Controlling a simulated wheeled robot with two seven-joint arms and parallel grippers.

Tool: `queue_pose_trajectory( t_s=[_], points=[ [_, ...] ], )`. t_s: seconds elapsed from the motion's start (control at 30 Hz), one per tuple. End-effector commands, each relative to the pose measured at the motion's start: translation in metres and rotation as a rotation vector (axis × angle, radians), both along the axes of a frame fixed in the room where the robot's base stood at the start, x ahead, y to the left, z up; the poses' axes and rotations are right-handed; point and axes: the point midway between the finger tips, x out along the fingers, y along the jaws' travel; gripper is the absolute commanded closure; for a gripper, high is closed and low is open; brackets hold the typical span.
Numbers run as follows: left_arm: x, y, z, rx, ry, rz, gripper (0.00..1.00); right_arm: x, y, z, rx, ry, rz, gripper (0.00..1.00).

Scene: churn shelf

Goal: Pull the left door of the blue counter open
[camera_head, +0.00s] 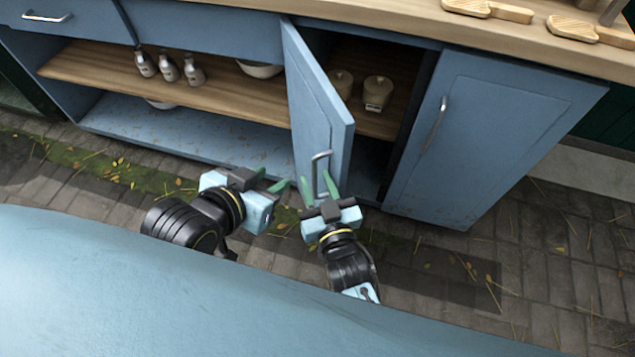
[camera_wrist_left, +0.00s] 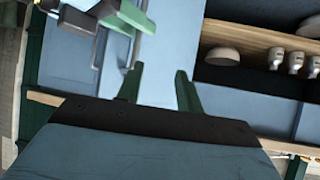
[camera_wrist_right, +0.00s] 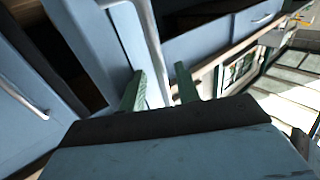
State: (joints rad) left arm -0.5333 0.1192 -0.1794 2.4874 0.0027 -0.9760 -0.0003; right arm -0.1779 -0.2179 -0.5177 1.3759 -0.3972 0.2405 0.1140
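The left door (camera_head: 312,110) of the blue counter (camera_head: 210,30) stands well open, swung out from its left edge. Its metal handle (camera_head: 314,170) is on the face turned left. My right gripper (camera_head: 317,190) is at the handle's lower end, its green fingers apart. In the right wrist view the handle bar (camera_wrist_right: 150,45) reaches down between the fingers (camera_wrist_right: 160,88), with a gap visible. My left gripper (camera_head: 271,179) is left of the door, open and empty. In the left wrist view its fingers (camera_wrist_left: 157,88) are spread before the door (camera_wrist_left: 172,55).
The right door (camera_head: 480,140) is closed. Two lidded jars (camera_head: 377,93) stand inside behind the open door. Bottles (camera_head: 168,68) and a bowl (camera_head: 259,69) stand on the open wooden shelf (camera_head: 110,70) at left.

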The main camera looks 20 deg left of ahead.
Motion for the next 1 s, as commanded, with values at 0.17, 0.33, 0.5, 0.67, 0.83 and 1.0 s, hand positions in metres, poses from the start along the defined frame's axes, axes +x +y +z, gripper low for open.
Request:
queue_pose_trajectory(
  t_s=[0.17, 0.33, 0.5, 0.67, 0.83, 1.0],
  points=[
    [-0.001, 0.000, 0.000, 0.001, 0.007, 0.000, 0.64, -0.002, -0.002, -0.001, -0.002, 0.002, 0.000, 0.67],
    [-0.016, 0.009, -0.014, 0.030, 0.122, 0.013, 0.64, -0.012, -0.008, -0.001, -0.001, 0.004, 0.000, 0.67],
    [-0.041, 0.020, -0.031, 0.073, 0.293, 0.028, 0.64, -0.028, -0.019, 0.000, -0.002, 0.005, 0.001, 0.67],
    [-0.069, 0.031, -0.044, 0.112, 0.463, 0.044, 0.64, -0.045, -0.030, 0.000, -0.001, 0.004, 0.000, 0.67],
    [-0.104, 0.045, -0.057, 0.157, 0.662, 0.064, 0.64, -0.071, -0.047, 0.001, -0.002, 0.003, 0.001, 0.67],
    [-0.094, 0.049, -0.081, 0.169, 0.661, 0.064, 0.64, -0.094, -0.063, 0.001, -0.002, 0.002, 0.000, 0.67]
  ],
)
